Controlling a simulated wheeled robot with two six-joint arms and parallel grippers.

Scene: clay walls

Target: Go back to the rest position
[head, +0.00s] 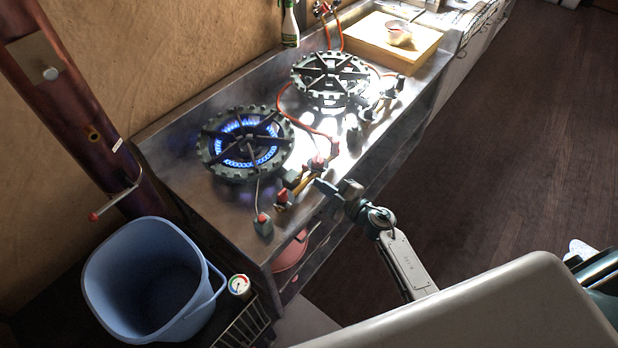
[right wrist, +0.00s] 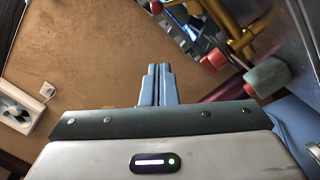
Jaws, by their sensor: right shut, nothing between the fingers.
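My right gripper (head: 320,185) is beside the front edge of the metal counter (head: 190,150), near the red and brass valve fittings (head: 290,190) of the near burner. In the right wrist view its two blue-grey fingers (right wrist: 157,72) are together with nothing between them. The near gas burner (head: 245,145) is lit with a ring of blue flame. A second burner (head: 331,78) stands farther back. In the right wrist view a dark knob with a red end (right wrist: 268,78) is to the right of the fingers, apart from them. My left gripper is not in view.
A blue bucket (head: 150,275) stands at the lower left beside a round gauge (head: 239,285). A wooden tray (head: 375,45) holds a small pot (head: 398,34) at the back. A bottle (head: 290,25) stands near the wall. The wooden floor (head: 520,130) to the right is clear.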

